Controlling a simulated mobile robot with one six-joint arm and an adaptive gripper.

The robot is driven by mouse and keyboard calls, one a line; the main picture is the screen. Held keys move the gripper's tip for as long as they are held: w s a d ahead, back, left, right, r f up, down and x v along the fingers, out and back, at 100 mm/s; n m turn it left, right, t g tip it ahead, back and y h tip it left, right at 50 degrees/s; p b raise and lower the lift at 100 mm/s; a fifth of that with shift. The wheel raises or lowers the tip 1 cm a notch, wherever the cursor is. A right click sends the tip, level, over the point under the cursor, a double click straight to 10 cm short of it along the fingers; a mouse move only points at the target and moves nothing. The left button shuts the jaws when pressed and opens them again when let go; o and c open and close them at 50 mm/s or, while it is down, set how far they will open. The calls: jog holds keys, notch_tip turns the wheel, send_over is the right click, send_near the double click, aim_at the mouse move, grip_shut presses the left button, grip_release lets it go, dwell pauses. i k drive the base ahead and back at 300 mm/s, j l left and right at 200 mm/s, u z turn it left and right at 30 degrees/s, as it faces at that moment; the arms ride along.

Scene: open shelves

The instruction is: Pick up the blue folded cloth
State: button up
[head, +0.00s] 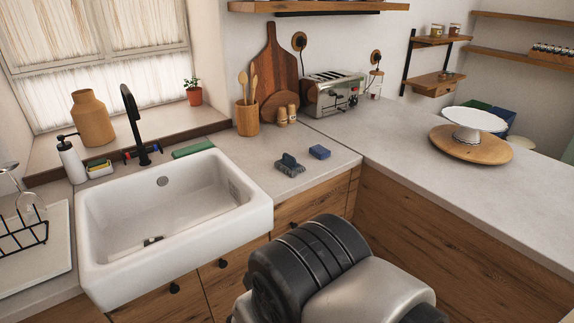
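A small blue block-shaped item (319,152), which looks like the folded cloth, lies flat on the grey counter right of the sink. Its folds are too small to make out. A dark grey-blue lumpy item (290,165) lies just left of it and a little nearer, apart from it; I cannot tell what it is. My arm's dark and silver links fill the bottom middle of the head view, nearer than both items. I cannot make out my gripper's fingers.
A white sink (165,215) is to the left, with a green cloth-like item (193,148) behind it. A toaster (333,94), utensil pot (247,118) and shakers (287,115) stand behind the blue item. The right counter (430,170) is mostly clear, with a cake stand (473,120) farther back.

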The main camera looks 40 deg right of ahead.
aim_at(318, 152)
jog(key=z, duration=1.3)
